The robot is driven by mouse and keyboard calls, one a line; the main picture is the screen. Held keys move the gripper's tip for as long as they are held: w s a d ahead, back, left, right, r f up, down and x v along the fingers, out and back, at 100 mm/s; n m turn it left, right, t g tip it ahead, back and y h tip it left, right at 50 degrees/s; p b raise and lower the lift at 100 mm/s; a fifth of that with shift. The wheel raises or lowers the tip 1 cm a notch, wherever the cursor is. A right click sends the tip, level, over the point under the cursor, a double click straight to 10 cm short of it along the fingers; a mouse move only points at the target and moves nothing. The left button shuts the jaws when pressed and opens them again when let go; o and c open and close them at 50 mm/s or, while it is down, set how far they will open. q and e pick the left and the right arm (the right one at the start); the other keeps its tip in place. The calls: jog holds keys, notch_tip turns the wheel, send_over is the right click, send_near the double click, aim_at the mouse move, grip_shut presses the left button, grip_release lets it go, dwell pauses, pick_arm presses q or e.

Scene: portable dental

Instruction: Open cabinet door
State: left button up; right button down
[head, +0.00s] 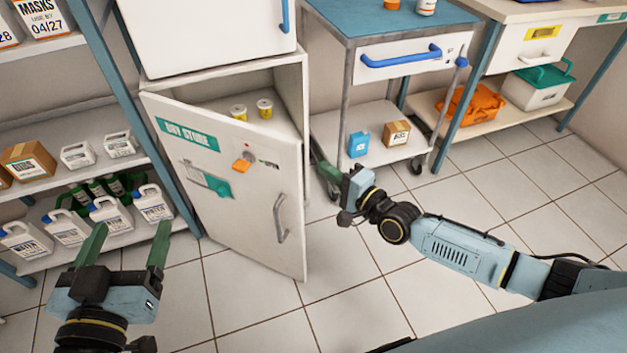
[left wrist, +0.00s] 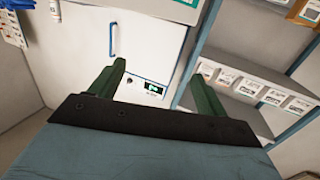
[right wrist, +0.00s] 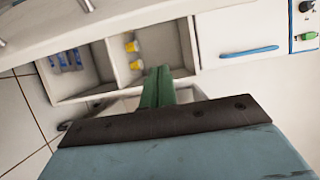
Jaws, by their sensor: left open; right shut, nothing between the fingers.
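The white cabinet door (head: 235,180), labelled "DRY STORE", stands partly open, swung out from its left side. Its grey handle (head: 281,218) is near the free right edge. Two yellow jars (head: 265,108) show on the shelf inside the cabinet (head: 290,90); they also show in the right wrist view (right wrist: 132,46). My right gripper (head: 320,160) is shut and empty, just right of the door's free edge, near the cabinet opening. Whether it touches the door I cannot tell. My left gripper (head: 125,245) is open and empty, left of the door, before the shelves.
A shelf rack (head: 110,100) with jugs and boxes stands at the left. A blue-topped trolley (head: 345,25) with a drawer and two small boxes below stands right of the cabinet. A bench (head: 500,110) with an orange item is further right. The tiled floor in front is clear.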

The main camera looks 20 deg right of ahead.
pick_arm(q)
jog(key=shift+r+t, duration=0.3)
jog(key=shift+r, duration=0.05)
pick_arm(e)
jog(key=a, duration=0.4)
jog(key=shift+s, duration=0.4)
